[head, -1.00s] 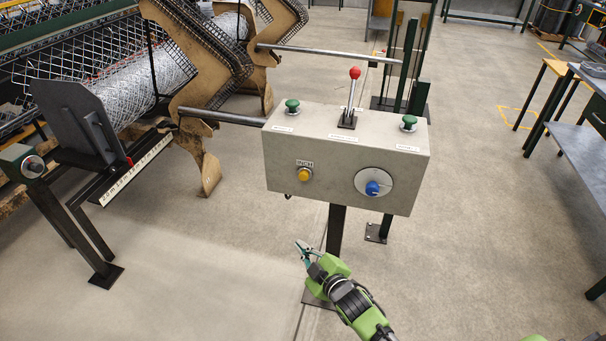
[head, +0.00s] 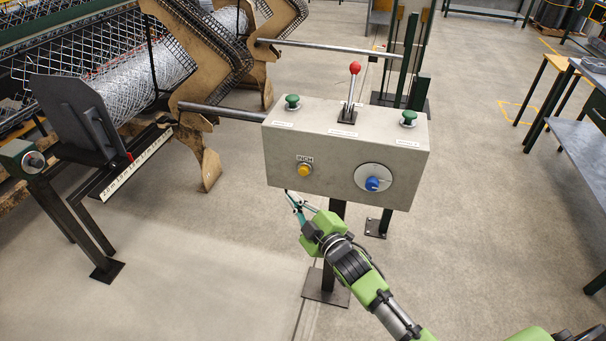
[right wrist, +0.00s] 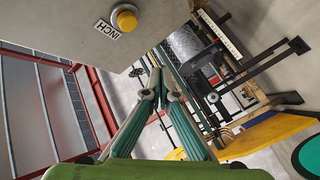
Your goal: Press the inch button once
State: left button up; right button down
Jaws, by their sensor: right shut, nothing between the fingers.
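The yellow inch button (head: 304,170) is on the front face of the grey control box (head: 330,185), under a small INCH label (head: 305,160). In the right wrist view the button (right wrist: 125,18) and its label (right wrist: 107,29) show at the top, with the fingertips below and to the right of it. My right gripper (head: 289,194) is shut and empty, its tips just below the box's lower edge in the head view, apart from the button. It also shows in the right wrist view (right wrist: 156,76). My left gripper is not in view.
The box also carries a blue knob (head: 373,184), two green mushroom buttons (head: 292,102) and a red-topped lever (head: 354,70). A mesh-weaving machine (head: 160,65) stands at left. A grey workbench (head: 570,140) stands at right. The floor before the box is clear.

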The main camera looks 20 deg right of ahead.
aim_at(304, 171)
jog(key=w+d+b, duration=0.2)
jog(key=w+d, duration=0.2)
jog(key=w, duration=0.2)
jog(key=shift+b, duration=0.35)
jog(key=shift+w+d, duration=0.1)
jog(key=shift+d, duration=0.05)
dwell(1.1)
jog(key=shift+w+d, duration=0.15)
jog(key=shift+w, duration=0.1)
jog(key=shift+w+d, duration=0.3)
jog(key=shift+w, duration=0.1)
dwell(1.0)
jog(key=shift+s+a, duration=0.1)
jog(key=shift+s, duration=0.05)
jog(key=shift+s+a+p, duration=0.3)
jog(key=shift+s+a, duration=0.1)
jog(key=shift+s, duration=0.25)
jog(key=shift+a, duration=0.1)
